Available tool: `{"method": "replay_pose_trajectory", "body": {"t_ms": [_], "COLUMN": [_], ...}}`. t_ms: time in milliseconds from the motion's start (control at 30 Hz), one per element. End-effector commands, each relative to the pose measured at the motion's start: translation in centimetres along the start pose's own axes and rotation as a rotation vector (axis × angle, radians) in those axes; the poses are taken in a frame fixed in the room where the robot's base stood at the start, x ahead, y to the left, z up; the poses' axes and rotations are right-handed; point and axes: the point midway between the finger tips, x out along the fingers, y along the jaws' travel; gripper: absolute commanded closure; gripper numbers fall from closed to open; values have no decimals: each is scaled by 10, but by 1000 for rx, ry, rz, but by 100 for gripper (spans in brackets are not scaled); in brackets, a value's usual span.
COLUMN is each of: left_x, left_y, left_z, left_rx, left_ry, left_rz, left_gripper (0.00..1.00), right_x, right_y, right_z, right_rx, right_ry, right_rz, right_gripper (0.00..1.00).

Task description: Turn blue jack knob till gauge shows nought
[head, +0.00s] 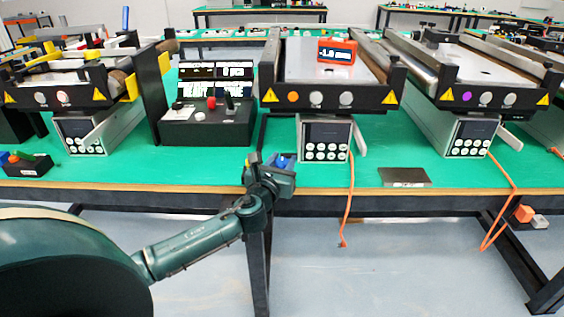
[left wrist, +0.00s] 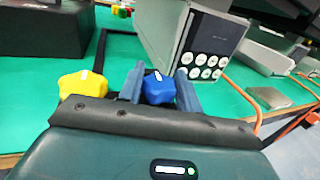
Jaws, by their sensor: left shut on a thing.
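The blue jack knob (left wrist: 158,88) shows in the left wrist view, with a white mark on its top. My left gripper (left wrist: 161,92) is shut on it, one finger on each side. In the head view the blue knob (head: 283,161) shows partly behind my left gripper (head: 270,174) at the table's front edge. The gauge (head: 337,52) is a small orange box on the middle conveyor, and its display reads about -1.0 mm. A yellow knob (left wrist: 82,84) stands left of the gripper in the left wrist view. My right gripper is not seen.
The middle conveyor's grey control box (head: 325,139) stands just behind the gripper. A black control panel with a red knob (head: 211,103) is to the left. A dark flat plate (head: 404,177) lies to the right. An orange cable (head: 348,205) hangs over the table edge.

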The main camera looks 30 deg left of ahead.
Motion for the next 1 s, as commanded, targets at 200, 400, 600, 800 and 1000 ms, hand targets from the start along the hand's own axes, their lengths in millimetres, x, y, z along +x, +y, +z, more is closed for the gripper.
{"method": "replay_pose_trajectory", "body": {"t_ms": [200, 400, 600, 800, 1000], "left_x": [0, 0, 0, 0, 1], "left_y": [0, -1, -2, -3, -4], "left_z": [0, 1, 2, 3, 2], "left_rx": [0, -1, -3, -5, -4], "left_ry": [0, 1, 2, 3, 2], "left_rz": [1, 32, 132, 300, 489], "left_gripper": [89, 89, 89, 89, 89], "right_x": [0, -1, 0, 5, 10], "right_y": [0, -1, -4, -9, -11], "right_z": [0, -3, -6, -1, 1], "right_rx": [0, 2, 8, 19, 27], "right_ry": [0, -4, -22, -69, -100], "right_rz": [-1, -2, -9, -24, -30], "right_gripper": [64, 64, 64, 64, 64]}}
